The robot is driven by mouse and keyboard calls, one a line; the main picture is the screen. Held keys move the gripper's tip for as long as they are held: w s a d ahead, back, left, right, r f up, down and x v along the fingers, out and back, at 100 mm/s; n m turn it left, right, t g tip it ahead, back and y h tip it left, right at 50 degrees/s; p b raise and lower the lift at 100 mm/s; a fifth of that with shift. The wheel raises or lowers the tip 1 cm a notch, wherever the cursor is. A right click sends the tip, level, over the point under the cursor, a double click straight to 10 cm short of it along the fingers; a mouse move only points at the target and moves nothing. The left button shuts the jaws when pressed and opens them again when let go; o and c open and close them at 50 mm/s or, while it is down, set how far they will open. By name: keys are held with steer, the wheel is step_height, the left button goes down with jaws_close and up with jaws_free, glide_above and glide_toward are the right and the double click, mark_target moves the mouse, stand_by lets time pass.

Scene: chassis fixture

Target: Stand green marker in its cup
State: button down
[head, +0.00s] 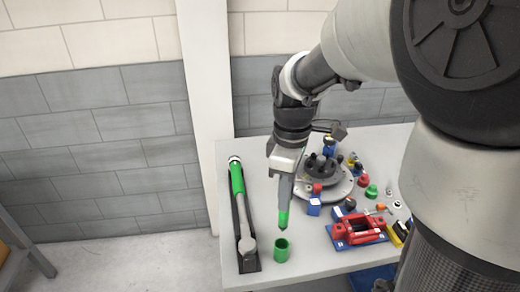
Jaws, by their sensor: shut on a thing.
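The green marker (283,218) hangs roughly upright below my gripper (285,203), which is shut on its upper part. The marker's lower end is dark and shows clear of the table. The green cup (282,250) stands on the table near the front, open side up. The marker's lower end is just above and behind the cup in the picture, apart from its rim. The exact height of the marker over the cup is hard to tell from this one view. The gripper fingers hide the marker's top.
A long green-and-grey tool (239,190) lies in a dark tray (250,266) left of the cup. A round grey fixture (333,186) stands behind at right. A red part on a blue base (358,232) and several small coloured parts lie at right. The light table (310,268) is bare in front.

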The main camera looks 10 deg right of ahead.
mark_target(284, 225)
steer(key=shift+s+f+b, duration=0.2)
steer(key=shift+f+b, duration=0.45)
steer(key=shift+f, duration=0.2)
steer(key=shift+f+b, duration=1.15)
steer(key=shift+f, duration=0.35)
steer(key=shift+f+b, duration=1.85)
steer(key=shift+f, duration=0.85)
steer(key=c, duration=1.5)
jaws_free()
steer(key=shift+c, duration=0.2)
